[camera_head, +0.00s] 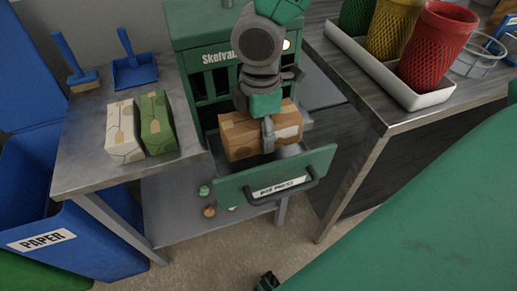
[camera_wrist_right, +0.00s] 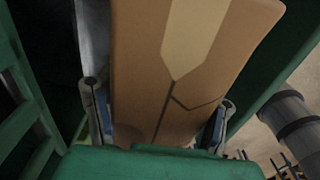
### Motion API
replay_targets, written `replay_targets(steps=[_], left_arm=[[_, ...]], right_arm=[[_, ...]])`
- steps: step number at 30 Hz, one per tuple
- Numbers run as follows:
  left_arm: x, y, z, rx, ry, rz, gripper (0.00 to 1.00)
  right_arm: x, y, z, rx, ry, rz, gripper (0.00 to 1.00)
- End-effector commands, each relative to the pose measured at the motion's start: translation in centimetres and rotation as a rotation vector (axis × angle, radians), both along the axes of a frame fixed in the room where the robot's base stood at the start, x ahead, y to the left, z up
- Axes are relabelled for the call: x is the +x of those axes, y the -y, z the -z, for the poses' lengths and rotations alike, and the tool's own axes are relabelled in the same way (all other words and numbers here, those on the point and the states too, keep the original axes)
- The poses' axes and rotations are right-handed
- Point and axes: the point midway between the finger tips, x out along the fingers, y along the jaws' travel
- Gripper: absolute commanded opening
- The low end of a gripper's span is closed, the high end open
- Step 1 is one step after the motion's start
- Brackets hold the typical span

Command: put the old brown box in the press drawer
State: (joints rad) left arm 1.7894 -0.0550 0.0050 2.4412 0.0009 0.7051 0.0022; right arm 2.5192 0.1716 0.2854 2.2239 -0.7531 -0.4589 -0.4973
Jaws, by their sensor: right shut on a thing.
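The old brown box (camera_head: 238,138) is a worn cardboard box with a paler patch at its right end. My right gripper (camera_head: 268,135) comes down from above and is shut on it. The box is held over the open press drawer (camera_head: 232,190), behind its green front with a dark handle. I cannot tell whether it touches the drawer floor. In the right wrist view the box (camera_wrist_right: 180,70) fills the space between the two fingers of the right gripper (camera_wrist_right: 158,125).
The green press (camera_head: 190,45) stands behind the drawer. A white carton (camera_head: 123,135) and a green carton (camera_head: 157,125) stand on the left table. A blue paper bin (camera_head: 75,240) is at lower left. Mesh cups, including a red one (camera_head: 435,45), stand in a white tray (camera_head: 385,80) at right.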

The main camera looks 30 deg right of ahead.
Motion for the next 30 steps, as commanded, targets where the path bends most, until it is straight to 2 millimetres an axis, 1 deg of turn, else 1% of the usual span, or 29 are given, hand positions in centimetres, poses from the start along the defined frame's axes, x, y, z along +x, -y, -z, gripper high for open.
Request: replay_targets(steps=[1,3,8,14,16,17,20,21,23,24,30], left_arm=[[0.0,0.0,0.4,0.000,0.000,0.000,0.40],[0.0,0.0,0.6,0.000,0.000,-0.001,0.40],[0.0,0.0,0.9,0.000,0.000,-0.001,0.40],[0.0,0.0,1.8,0.000,0.000,-0.001,0.40],[0.0,0.0,1.9,0.000,0.000,0.000,0.40],[0.0,0.0,1.8,0.000,0.000,0.000,0.40],[0.0,0.0,1.8,0.000,0.000,0.000,0.40],[0.0,0.0,1.8,0.000,0.001,0.000,0.40],[0.0,0.0,1.7,0.000,0.001,0.000,0.40],[0.0,0.0,1.7,0.000,0.001,0.000,0.40],[0.0,0.0,1.7,0.000,0.000,-0.001,0.40]], right_arm=[[-0.1,0.0,1.1,-0.001,-0.002,-0.002,0.33],[0.0,0.1,1.8,0.001,-0.001,-0.001,0.33],[0.0,0.2,2.9,0.002,-0.001,0.000,0.33],[0.0,0.3,5.8,0.002,-0.001,-0.002,0.33],[0.0,0.2,6.1,0.003,0.001,0.000,0.33],[0.1,0.2,6.0,0.003,0.001,0.000,0.28],[0.0,0.2,6.0,0.003,0.001,0.000,0.28],[0.0,0.2,6.0,0.003,0.000,0.000,0.66],[0.0,0.2,6.0,0.003,0.000,0.000,0.87],[0.0,0.2,6.0,0.003,0.000,0.000,0.92],[0.0,0.2,5.9,0.003,0.001,0.000,0.92]])
